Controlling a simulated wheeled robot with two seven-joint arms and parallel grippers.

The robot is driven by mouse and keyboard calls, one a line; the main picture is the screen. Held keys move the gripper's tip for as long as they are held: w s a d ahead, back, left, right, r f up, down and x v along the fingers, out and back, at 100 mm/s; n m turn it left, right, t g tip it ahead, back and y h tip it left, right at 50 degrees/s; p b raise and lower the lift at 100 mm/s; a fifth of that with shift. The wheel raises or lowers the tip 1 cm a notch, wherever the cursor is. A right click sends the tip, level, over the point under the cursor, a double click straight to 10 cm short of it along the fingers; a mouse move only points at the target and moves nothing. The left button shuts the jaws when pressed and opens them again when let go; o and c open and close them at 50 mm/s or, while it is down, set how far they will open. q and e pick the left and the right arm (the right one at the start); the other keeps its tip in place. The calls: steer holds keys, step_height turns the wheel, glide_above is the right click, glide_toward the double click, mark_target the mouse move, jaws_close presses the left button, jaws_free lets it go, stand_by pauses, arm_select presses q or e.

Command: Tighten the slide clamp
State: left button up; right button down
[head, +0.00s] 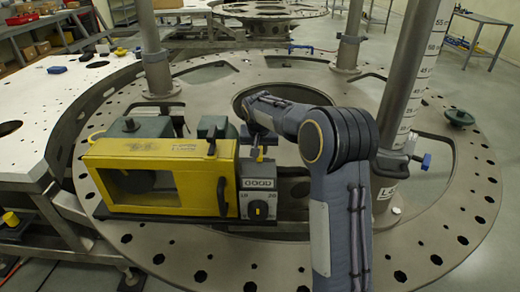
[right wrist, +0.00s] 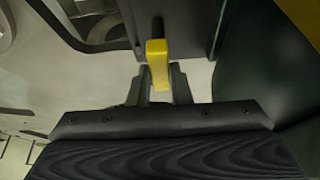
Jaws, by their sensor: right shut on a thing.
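A yellow lever (right wrist: 158,62) sticks out of a slot in a dark grey block (right wrist: 180,25) in the right wrist view. It looks like the handle of the slide clamp. My right gripper (right wrist: 158,82) is shut on it, with one dark finger on each side. In the head view my right arm reaches up from the lower right and bends over behind the yellow box-shaped instrument (head: 110,165). How tight the clamp is cannot be told. My left gripper is not in view.
The yellow instrument, with a window and a dial panel (head: 258,195), stands on the round perforated plate (head: 190,250). A white perforated table (head: 40,115) stands at left.

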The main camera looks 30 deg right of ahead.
stand_by(0.3)
steer(key=c, duration=1.3)
jaws_free()
steer(key=shift+r, duration=0.1)
steer(key=v, duration=0.7)
steer(key=shift+s+a+r+b, duration=0.1)
steer(key=shift+s+r+b, duration=0.05)
steer(key=shift+r+b, duration=0.2)
